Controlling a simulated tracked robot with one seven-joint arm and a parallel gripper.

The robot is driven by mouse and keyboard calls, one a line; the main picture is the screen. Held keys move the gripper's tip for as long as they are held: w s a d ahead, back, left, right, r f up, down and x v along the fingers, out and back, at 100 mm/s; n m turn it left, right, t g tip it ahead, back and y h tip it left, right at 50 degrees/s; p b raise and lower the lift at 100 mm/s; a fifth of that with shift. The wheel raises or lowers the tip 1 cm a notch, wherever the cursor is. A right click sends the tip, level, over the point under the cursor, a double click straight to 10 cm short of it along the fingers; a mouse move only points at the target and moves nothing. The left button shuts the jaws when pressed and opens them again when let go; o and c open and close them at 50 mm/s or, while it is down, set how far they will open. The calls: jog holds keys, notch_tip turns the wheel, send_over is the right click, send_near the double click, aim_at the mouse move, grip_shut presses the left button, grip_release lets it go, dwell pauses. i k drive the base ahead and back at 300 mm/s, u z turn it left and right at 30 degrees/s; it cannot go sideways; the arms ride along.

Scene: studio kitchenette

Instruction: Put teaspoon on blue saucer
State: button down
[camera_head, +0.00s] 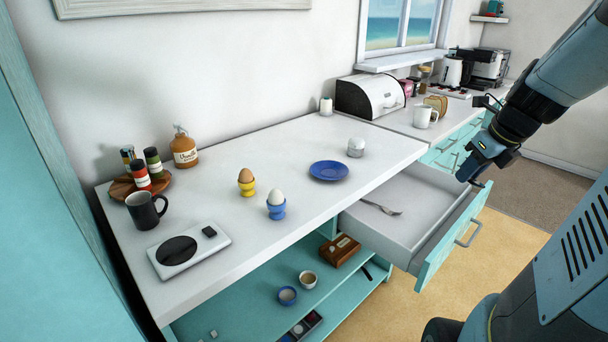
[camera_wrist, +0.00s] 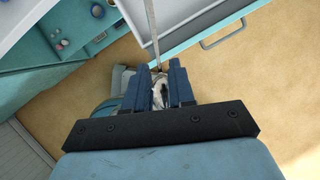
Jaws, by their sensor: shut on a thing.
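The blue saucer (camera_head: 329,171) lies empty on the white counter, near its front edge. My gripper (camera_head: 474,182) is over the right end of the open drawer, to the right of the saucer. In the wrist view my gripper (camera_wrist: 166,88) is shut on a small pale, silvery thing (camera_wrist: 159,94), which looks like the teaspoon; the fingers hide much of it. I cannot make out the teaspoon in the head view.
The open drawer (camera_head: 410,190) juts out from the counter, with a fork (camera_head: 381,208) in it. Clear counter surrounds the saucer.

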aim_at(329, 170)
jog(key=z, duration=5.5)
jog(key=k, duration=0.45)
jog(key=z, duration=5.8)
